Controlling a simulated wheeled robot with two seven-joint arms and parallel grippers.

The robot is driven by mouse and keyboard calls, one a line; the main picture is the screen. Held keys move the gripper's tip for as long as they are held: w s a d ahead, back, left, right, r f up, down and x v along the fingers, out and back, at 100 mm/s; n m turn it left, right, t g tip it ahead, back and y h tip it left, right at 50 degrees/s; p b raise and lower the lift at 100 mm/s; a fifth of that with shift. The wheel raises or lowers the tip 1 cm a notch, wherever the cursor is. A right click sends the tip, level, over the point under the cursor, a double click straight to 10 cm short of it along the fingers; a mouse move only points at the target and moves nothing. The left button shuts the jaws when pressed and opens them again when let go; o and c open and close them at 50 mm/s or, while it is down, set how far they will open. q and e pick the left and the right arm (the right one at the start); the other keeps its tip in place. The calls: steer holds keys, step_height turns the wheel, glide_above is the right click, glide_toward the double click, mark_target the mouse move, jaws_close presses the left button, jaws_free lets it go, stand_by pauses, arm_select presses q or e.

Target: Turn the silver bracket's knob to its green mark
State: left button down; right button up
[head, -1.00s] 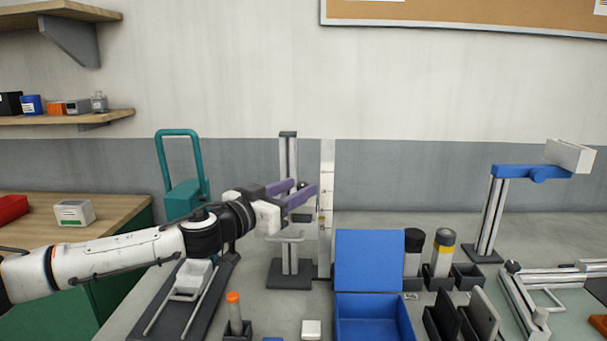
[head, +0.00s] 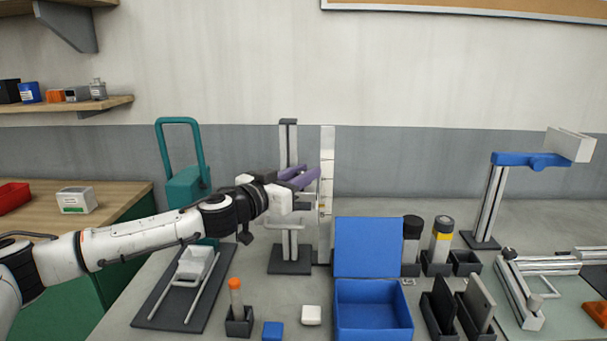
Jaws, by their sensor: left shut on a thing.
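A silver upright post (head: 289,150) stands on a dark base (head: 290,268) at the middle of the bench in the head view, with a light grey bracket (head: 284,227) on it. My left gripper (head: 306,178), with purple fingers, is in front of this post, at its upper half. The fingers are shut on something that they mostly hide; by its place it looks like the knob. No green mark can be made out. My right gripper is out of view.
A tall white marked strip (head: 327,160) stands right beside the post. An open blue box (head: 372,312), dark holders with cylinders (head: 441,245) and a blue-armed stand (head: 530,160) are to the right. A sliding tray (head: 195,263) lies below my left arm.

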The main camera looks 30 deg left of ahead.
arm_select(q)
steer(key=shift+h, duration=0.3)
steer(key=shift+a+m+h, duration=0.1)
steer(key=shift+m+h, duration=0.6)
steer(key=shift+h, duration=0.1)
steer(key=m+h, duration=0.1)
steer(key=m+g+h, duration=0.1)
steer(key=h, duration=0.1)
steer(key=shift+r+m+h, duration=0.2)
steer(key=shift+m+h, duration=0.1)
steer(key=m+g+h, duration=0.2)
steer(key=h, duration=0.1)
steer(key=shift+f+h, duration=0.15)
steer(key=shift+h, duration=0.15)
steer(key=shift+m+g+h, duration=1.7)
steer(key=c, duration=1.5)
jaws_free()
steer(key=shift+d, duration=0.2)
